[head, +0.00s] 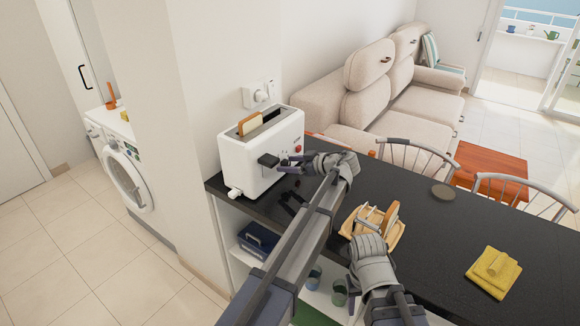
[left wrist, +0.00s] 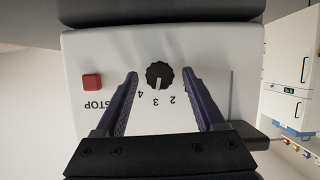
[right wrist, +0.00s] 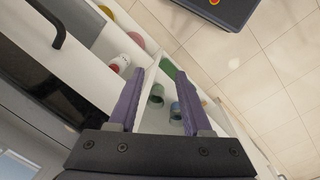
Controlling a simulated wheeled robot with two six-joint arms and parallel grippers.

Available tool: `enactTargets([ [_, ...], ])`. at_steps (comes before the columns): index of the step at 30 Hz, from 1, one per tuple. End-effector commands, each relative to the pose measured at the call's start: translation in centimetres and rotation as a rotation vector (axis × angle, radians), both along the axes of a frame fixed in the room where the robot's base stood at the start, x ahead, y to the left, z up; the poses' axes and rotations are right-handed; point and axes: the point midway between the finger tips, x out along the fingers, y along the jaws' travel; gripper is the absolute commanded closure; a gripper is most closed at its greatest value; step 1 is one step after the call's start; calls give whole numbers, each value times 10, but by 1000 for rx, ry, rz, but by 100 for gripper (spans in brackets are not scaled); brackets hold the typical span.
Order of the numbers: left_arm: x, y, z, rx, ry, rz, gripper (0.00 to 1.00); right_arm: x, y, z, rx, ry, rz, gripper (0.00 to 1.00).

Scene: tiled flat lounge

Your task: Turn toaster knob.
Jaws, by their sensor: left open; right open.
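The white toaster (head: 245,160) stands on the dark counter near the wall, with a slice of bread (head: 250,124) in one slot. In the left wrist view its face shows a black knob (left wrist: 159,75) with a white mark, printed numbers beside it, and a red stop button (left wrist: 92,82). My left gripper (head: 287,164) is at the toaster's front. In the left wrist view its open fingers (left wrist: 160,85) stand on either side of the knob with gaps between. My right gripper (right wrist: 165,95) is open and empty; in the head view its arm reaches over the counter's front edge.
A wooden rack (head: 392,232) with bread-like slices stands on the counter right of my left arm. A wall socket (head: 261,94) is behind the toaster. Shelves with cups (head: 339,291) are below the counter.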

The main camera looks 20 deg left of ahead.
Motion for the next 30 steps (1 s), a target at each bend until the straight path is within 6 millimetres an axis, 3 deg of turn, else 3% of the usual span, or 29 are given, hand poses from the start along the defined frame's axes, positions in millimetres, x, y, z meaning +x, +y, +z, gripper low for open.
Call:
enactTargets([
  [6, 0, 0, 0, 0, 0, 0, 29, 0, 0, 0, 0, 0, 0, 51],
  [25, 0, 0, 0, 0, 0, 0, 100, 0, 0, 0, 0, 0, 0, 51],
  [30, 0, 0, 0, 0, 0, 0, 100, 0, 0, 0, 0, 0, 0, 51],
])
